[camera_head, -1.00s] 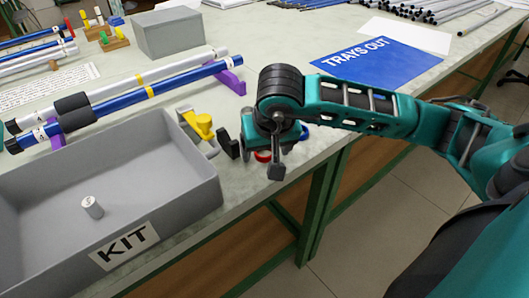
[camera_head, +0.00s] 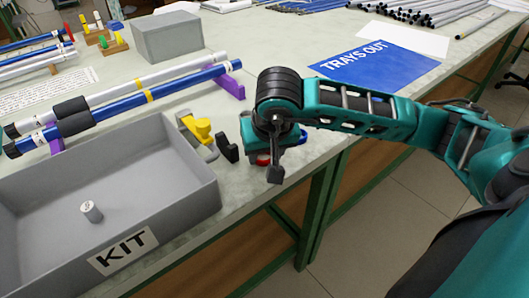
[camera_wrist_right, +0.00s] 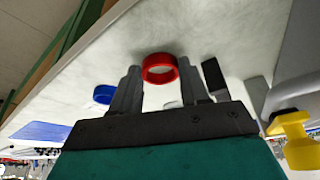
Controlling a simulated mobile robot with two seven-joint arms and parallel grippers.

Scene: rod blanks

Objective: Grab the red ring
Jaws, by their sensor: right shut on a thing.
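The red ring (camera_wrist_right: 161,79) sits between the two grey fingers of my right gripper (camera_wrist_right: 159,67) in the right wrist view, and the fingers are shut on it. In the head view only a bit of the red ring (camera_head: 263,160) shows beneath my right gripper (camera_head: 268,152), near the bench's front edge.
A blue ring (camera_wrist_right: 103,94) lies beside my right gripper. A black piece (camera_head: 227,148) and a yellow clamp (camera_head: 198,128) stand to its left. The grey KIT tray (camera_head: 190,200) holds a small cylinder (camera_head: 91,211). Rods lie on purple supports (camera_head: 232,86). A blue TRAYS OUT mat (camera_head: 400,72) lies behind.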

